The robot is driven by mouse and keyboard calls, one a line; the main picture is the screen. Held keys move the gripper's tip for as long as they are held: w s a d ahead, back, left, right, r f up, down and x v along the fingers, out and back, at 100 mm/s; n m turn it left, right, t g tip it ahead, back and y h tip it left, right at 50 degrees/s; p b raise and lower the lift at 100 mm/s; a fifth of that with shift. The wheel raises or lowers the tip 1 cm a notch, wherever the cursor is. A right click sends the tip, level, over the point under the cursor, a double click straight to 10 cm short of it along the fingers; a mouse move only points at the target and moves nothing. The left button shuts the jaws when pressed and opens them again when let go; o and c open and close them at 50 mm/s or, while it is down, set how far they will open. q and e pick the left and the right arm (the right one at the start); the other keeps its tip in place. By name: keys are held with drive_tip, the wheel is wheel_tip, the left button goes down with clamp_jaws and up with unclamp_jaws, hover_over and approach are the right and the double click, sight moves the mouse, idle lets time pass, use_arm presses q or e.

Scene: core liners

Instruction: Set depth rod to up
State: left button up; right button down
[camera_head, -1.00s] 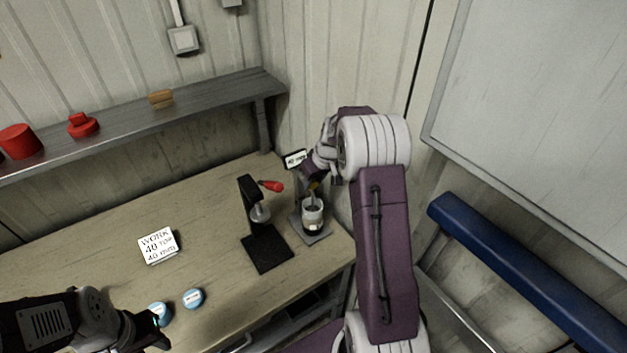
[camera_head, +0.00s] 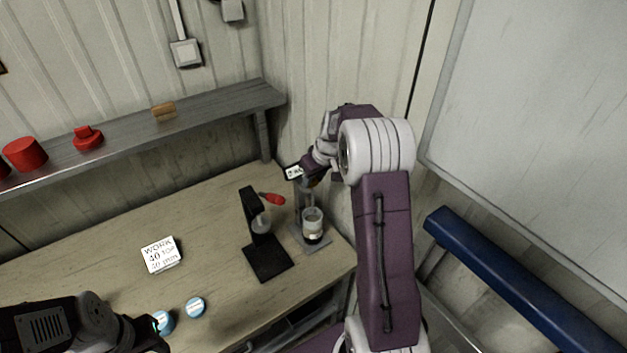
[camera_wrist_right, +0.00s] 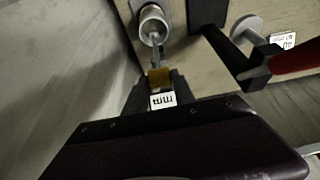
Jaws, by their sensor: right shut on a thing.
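The depth rod (camera_wrist_right: 157,55) shows as a thin metal rod with a brass-coloured block (camera_wrist_right: 160,78) at its near end in the right wrist view. My right gripper (camera_wrist_right: 155,85) is shut on that end; it also shows in the head view (camera_head: 308,181), above the gauge stand. The rod's far end points at the mouth of a pale cylinder (camera_wrist_right: 153,22); I cannot tell if it is inside. In the head view the cylinder (camera_head: 312,226) stands upright on a grey base (camera_head: 318,245). My left gripper (camera_head: 155,332) is at the lower left, its jaws unclear.
A black press (camera_head: 252,215) with a red handle (camera_head: 272,199) stands left of the gauge. A "WORK 40 TOP" card (camera_head: 161,255) and blue-white discs (camera_head: 195,307) lie on the table (camera_head: 90,260). A shelf (camera_head: 215,108) holds red parts. The wall is close on the right.

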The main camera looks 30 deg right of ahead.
drive_tip(key=c, duration=1.1)
unclamp_jaws()
drive_tip(key=shift+w+r, duration=0.15)
drive_tip(key=shift+r, duration=0.1)
drive_tip(key=shift+c, duration=0.2)
drive_tip(key=shift+o, duration=0.5)
drive_tip(key=shift+s+r, duration=0.25)
drive_tip(key=shift+r, duration=0.1)
drive_tip(key=b+v, duration=0.2)
drive_tip(key=v, duration=0.6)
drive_tip(key=shift+s, duration=0.1)
drive_tip(key=shift+r, duration=0.1)
